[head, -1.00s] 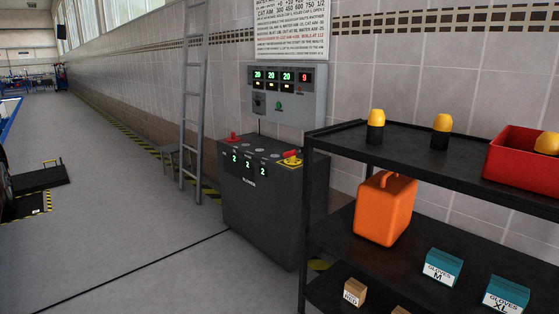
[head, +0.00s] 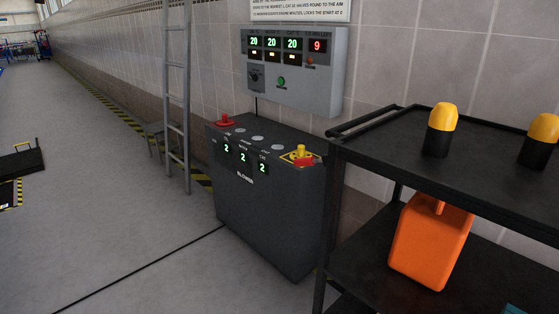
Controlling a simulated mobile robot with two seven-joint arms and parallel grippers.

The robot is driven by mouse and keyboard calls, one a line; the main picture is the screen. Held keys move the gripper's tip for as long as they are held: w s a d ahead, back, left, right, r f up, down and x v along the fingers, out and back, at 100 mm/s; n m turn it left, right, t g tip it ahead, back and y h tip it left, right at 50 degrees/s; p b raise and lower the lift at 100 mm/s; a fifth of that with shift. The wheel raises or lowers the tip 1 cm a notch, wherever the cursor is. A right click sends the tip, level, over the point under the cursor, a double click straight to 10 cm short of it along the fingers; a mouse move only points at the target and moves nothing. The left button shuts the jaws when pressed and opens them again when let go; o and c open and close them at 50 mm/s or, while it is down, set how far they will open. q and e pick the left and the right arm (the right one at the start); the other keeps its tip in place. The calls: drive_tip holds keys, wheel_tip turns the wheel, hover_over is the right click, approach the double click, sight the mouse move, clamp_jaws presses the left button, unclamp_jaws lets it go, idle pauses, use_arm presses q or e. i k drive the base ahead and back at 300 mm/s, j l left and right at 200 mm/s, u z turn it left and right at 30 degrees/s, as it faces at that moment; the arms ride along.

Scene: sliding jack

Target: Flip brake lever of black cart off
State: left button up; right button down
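The black cart (head: 350,165) with shelves stands at the right, cut off by the right and bottom edges. Its push handle (head: 365,120) sticks out at its left end. Its wheels and any brake lever are out of view below. Neither of my grippers shows in the head view.
On the cart are yellow-capped black bottles (head: 441,130) on top and an orange canister (head: 431,240) below. A dark control cabinet (head: 265,200) stands left of the cart, under a grey wall panel (head: 293,68). A ladder (head: 177,100) leans at the wall.

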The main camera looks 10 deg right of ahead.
sight(307, 162)
drive_tip(key=i+l+u, duration=0.15)
drive_tip(key=i, duration=0.4)
drive_tip(key=i+l+u, duration=0.15)
drive_tip(key=i, duration=0.35)
